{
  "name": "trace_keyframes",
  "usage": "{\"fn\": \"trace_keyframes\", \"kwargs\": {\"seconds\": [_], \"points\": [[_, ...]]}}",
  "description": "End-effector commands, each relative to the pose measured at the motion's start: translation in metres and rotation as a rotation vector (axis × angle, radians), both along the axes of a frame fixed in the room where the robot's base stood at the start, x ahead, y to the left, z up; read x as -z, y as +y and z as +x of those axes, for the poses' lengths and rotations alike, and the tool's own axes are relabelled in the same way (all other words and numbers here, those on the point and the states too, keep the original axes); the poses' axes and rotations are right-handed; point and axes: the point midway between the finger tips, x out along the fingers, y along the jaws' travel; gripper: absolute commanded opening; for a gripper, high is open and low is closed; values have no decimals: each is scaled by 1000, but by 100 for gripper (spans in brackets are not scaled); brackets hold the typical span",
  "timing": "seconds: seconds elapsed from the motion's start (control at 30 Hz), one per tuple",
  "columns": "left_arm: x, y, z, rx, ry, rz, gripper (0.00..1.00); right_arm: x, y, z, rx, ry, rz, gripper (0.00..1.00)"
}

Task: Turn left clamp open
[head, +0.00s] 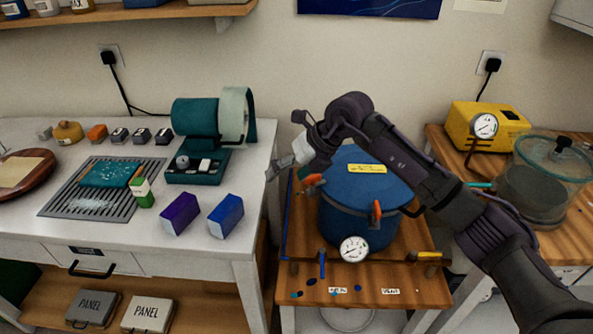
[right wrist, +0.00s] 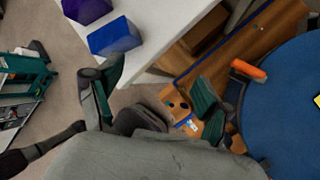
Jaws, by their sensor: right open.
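The blue pot (head: 350,222) stands on a wooden cart, with a yellow label on its lid and a gauge in front. The orange left clamp (head: 313,181) is on its left rim; it also shows in the right wrist view (right wrist: 248,70). A second orange clamp (head: 376,212) is on the pot's front right. My right gripper (head: 288,160) is above and left of the left clamp, apart from it. In the right wrist view its fingers (right wrist: 160,88) are spread and empty, with the clamp beyond the right finger. My left gripper is out of view.
The white table (head: 120,228) stands left of the cart, with a purple box (head: 180,213) and a blue box (head: 226,215) near its edge. My right arm crosses over the pot. A glass-lidded chamber (head: 545,190) and yellow pump (head: 490,120) stand at right.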

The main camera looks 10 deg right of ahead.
Motion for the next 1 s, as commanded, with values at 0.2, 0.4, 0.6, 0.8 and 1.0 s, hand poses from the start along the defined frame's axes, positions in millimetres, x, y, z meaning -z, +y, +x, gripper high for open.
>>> {"fn": "trace_keyframes", "kwargs": {"seconds": [0.2, 0.4, 0.6, 0.8, 1.0], "points": [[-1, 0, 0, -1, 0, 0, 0, -38, -92, 19, 172, -23, -374, 79], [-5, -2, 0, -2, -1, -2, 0, -32, -103, 24, 200, -17, -418, 79], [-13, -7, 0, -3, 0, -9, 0, 1, -100, 38, 198, -15, -415, 79], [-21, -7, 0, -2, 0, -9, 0, 41, -97, 54, 197, -15, -414, 79], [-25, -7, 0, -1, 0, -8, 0, 71, -96, 66, 196, -19, -413, 79]]}}
